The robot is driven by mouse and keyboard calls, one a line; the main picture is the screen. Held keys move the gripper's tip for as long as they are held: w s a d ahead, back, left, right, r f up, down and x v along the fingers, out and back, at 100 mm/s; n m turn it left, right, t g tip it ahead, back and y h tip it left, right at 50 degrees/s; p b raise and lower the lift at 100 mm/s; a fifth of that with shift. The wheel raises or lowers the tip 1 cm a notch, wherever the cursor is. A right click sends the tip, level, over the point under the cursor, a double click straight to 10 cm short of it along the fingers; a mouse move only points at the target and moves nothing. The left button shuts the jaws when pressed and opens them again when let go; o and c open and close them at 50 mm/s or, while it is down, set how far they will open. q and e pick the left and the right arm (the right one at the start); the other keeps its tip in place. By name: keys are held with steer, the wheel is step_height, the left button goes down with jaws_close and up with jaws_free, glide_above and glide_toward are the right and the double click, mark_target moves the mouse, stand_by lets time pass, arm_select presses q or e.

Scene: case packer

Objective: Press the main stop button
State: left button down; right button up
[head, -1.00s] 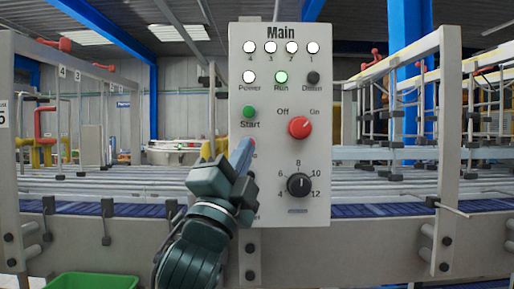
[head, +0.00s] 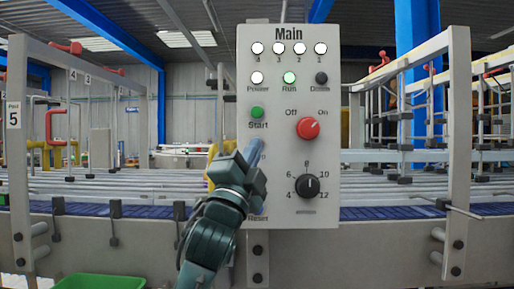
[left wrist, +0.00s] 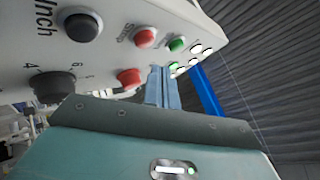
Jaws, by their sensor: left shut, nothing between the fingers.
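The grey "Main" panel (head: 325,75) faces me. My left gripper (head: 254,150) is in front of its left column, below the green Start button (head: 256,112), fingers pointing at the panel. It covers the stop button in the head view. In the left wrist view the red stop button (left wrist: 145,37) shows up and left of the shut, empty fingertips (left wrist: 162,70), beside the green Start button (left wrist: 177,45). The fingertips look apart from the stop button there; their depth from the panel is unclear. The Run lamp (head: 289,78) is lit green. My right gripper is out of view.
A red Off/On knob (head: 308,128) and a black dial (head: 307,188) stick out to the right of the gripper. A black button (left wrist: 80,25) labelled Inch shows in the wrist view. Conveyor rails (head: 110,185) run behind. A green bin (head: 100,282) is at lower left.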

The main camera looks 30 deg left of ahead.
arm_select(q)
steer(key=shift+w+a, duration=0.4)
steer(key=shift+w, duration=0.25)
stand_by(0.5)
steer(key=shift+w, duration=0.1)
stand_by(1.1)
steer(key=shift+w+a, duration=0.2)
steer(key=shift+w, duration=0.05)
steer(key=shift+w+a+p, duration=0.3)
steer(key=shift+w, duration=0.15)
stand_by(0.8)
steer(key=shift+s, duration=0.1)
steer(key=shift+s+d, duration=0.5)
steer(key=shift+s, duration=0.2)
